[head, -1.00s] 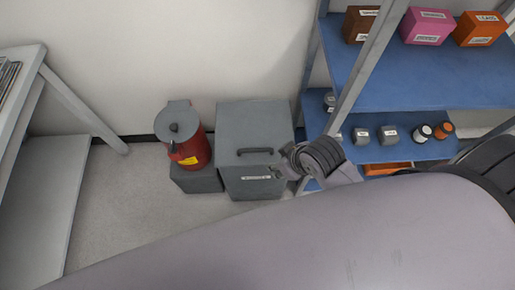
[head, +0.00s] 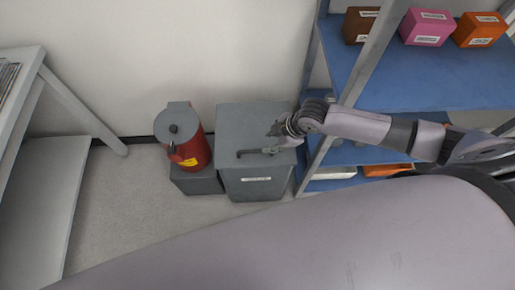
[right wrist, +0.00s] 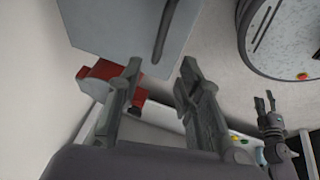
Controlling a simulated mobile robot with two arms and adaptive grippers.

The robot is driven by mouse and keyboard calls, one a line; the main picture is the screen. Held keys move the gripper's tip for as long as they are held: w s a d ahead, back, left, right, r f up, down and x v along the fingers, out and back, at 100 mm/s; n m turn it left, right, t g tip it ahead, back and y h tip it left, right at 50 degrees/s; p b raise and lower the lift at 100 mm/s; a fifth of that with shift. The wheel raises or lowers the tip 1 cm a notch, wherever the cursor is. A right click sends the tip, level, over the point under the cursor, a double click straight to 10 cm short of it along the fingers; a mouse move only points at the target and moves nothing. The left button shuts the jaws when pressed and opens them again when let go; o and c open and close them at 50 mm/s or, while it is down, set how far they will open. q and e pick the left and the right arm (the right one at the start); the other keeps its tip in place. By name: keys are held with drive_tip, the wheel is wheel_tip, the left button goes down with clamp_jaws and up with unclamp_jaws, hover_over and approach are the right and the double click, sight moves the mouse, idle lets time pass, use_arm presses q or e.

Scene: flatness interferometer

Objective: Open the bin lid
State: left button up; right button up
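The grey bin (head: 255,185) stands on the floor against the wall, with its flat lid (head: 240,122) shut. A dark bar handle (head: 250,152) lies along the lid's front part. My right gripper (head: 274,138) is above the lid's right side, close to the handle's right end. In the right wrist view its two fingers (right wrist: 162,66) are apart with nothing between them. That view also shows the lid (right wrist: 110,25) and handle (right wrist: 164,32) beyond the fingertips. My left gripper (right wrist: 264,102) shows small there, its fingers apart and empty. It is outside the head view.
A red can with a grey lid (head: 192,150) stands on a grey block (head: 198,182) left of the bin. A blue shelf rack (head: 440,80) with boxes stands close on the right. A pale table (head: 50,95) is at the far left. Floor between is clear.

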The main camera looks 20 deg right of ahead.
sight(256, 151)
drive_tip(key=x, duration=1.1)
drive_tip(key=shift+c, duration=0.6)
clamp_jaws()
